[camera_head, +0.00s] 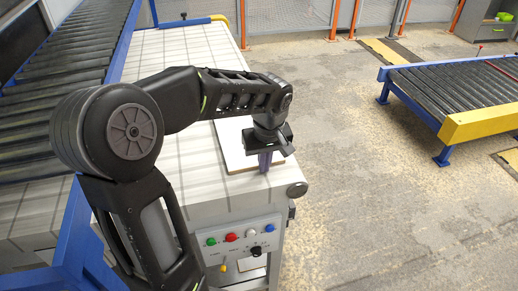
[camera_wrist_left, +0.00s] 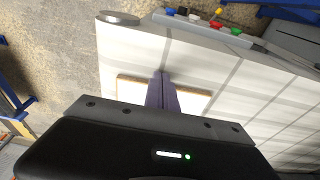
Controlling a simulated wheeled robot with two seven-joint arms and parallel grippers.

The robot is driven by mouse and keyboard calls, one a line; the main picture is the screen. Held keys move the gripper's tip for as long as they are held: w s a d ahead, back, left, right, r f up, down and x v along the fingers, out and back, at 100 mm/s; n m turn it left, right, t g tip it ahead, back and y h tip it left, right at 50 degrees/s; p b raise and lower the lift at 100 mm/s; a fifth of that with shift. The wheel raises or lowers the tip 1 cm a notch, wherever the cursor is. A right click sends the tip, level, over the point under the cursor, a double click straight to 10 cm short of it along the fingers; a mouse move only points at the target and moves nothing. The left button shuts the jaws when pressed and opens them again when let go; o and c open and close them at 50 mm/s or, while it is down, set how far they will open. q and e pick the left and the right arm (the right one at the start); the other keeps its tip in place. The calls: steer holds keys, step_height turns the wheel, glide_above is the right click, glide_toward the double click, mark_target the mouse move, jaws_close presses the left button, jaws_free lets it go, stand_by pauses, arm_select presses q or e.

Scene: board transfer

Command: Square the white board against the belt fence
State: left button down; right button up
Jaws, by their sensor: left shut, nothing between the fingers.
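The white board (camera_head: 233,148) lies flat on the pale, grid-lined surface, partly hidden behind my left forearm and gripper. In the left wrist view the board (camera_wrist_left: 193,102) shows on both sides of the fingers, with a thin tan edge. My left gripper (camera_head: 265,163) points down at the board's right part, its purple fingers shut together with nothing between them. The fingers (camera_wrist_left: 161,80) overlap the board in the wrist view; I cannot tell whether they touch it. A blue rail (camera_head: 122,42) runs along the left of the surface; I cannot tell whether it is the fence. My right gripper is out of view.
A roller conveyor (camera_head: 62,62) runs along the left. A control panel with coloured buttons (camera_head: 240,240) is on the surface's near end, with a grey round cap (camera_head: 297,189) at its corner. Another roller conveyor (camera_head: 460,92) stands at right, across open floor (camera_head: 345,150).

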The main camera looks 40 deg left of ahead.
arm_select(q)
steer(key=shift+w+a+p, duration=0.15)
steer(key=shift+w+a, duration=0.3)
steer(key=shift+a, duration=0.2)
steer(key=shift+w+a+p, duration=0.15)
steer(key=shift+w+a, duration=0.25)
steer(key=shift+a, duration=0.25)
steer(key=shift+d, duration=0.1)
steer(key=shift+s+d+b, duration=0.3)
steer(key=shift+d, duration=0.1)
steer(key=shift+s+d, duration=0.35)
steer(key=shift+d, duration=0.2)
steer(key=shift+r, duration=0.1)
step_height(320, 180, up, 7)
steer(key=p, duration=0.4)
